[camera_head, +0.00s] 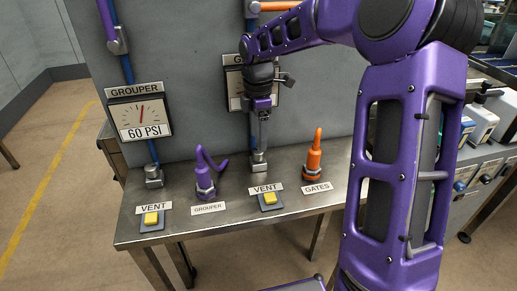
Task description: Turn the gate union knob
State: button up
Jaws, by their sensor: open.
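The orange upright handle (314,158) stands on the bench behind a label reading GATES (317,188). No part is marked as a union knob; this labelled handle is the closest match I see. My gripper (263,122) points down in front of the wall gauge, to the left of the orange handle and apart from it. It is open, with nothing seen between its fingers. The fingers are small and hard to separate from the grey fitting (258,162) below and behind. My purple arm covers the scene right of the orange handle.
The metal bench (160,232) also carries a purple bent handle (206,175) labelled GROUPER and two yellow VENT buttons (151,218) (269,198). A gauge (140,113) reading 60 PSI hangs at left. The second gauge (236,82) is partly hidden by my wrist.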

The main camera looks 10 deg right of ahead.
aim_at(258, 155)
notch_tip(258, 155, down, 5)
jog(key=shift+f+b, duration=0.1)
jog(key=shift+b, duration=0.3)
grip_shut()
